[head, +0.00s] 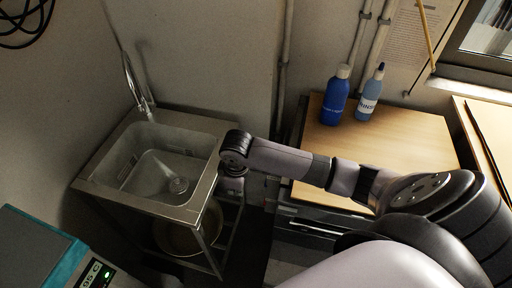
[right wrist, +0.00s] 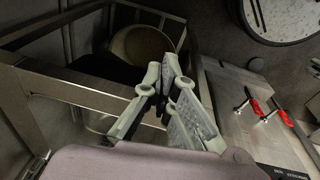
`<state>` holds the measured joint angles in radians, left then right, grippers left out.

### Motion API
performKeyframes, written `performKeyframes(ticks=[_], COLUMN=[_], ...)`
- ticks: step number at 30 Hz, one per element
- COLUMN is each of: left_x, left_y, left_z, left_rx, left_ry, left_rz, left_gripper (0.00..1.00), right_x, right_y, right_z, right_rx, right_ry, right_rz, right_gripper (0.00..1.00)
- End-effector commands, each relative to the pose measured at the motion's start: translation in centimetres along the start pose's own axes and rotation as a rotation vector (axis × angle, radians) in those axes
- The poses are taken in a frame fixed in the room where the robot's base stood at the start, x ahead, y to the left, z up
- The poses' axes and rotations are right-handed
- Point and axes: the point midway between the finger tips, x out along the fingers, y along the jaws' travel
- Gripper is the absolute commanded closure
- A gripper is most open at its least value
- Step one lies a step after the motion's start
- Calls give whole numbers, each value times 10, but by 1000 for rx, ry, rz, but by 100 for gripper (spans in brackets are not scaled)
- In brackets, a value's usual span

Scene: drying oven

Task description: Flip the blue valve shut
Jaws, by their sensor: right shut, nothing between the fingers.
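No blue valve can be made out in either view. My right gripper (right wrist: 168,78) shows in the right wrist view with its grey fingers together and nothing between them. It is beside the metal frame under the sink, with a round pan (right wrist: 142,44) beyond the fingertips. In the head view my right arm reaches left across the wooden-topped cabinet and bends down at the sink's right edge; the fingers are hidden there. Two red handles (right wrist: 254,104) show on a grey panel to the right of the fingers. My left gripper is not in view.
The steel sink (head: 113,145) stands left of my right wrist, its frame legs close by. A dark blue bottle (head: 336,97) and a lighter blue bottle (head: 369,97) stand on the wooden cabinet top (head: 425,135). A teal-edged device (head: 62,262) is at lower left.

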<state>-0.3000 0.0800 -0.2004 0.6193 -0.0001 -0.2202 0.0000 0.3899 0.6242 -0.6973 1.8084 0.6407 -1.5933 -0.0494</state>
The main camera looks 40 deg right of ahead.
Motion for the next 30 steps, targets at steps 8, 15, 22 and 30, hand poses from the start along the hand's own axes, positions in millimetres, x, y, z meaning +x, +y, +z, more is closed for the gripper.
performKeyframes(ticks=[8,15,22,30], left_x=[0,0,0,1], left_y=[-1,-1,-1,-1], left_z=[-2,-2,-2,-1], left_rx=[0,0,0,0], left_ry=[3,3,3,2], left_rz=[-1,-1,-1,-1], left_gripper=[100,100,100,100], right_x=[-9,-20,-10,64], right_y=[-110,-129,-134,-137], right_z=[13,47,86,123], right_rx=[138,309,465,566], right_ry=[181,216,192,128], right_rz=[-65,-42,0,38], right_gripper=[100,100,100,100])
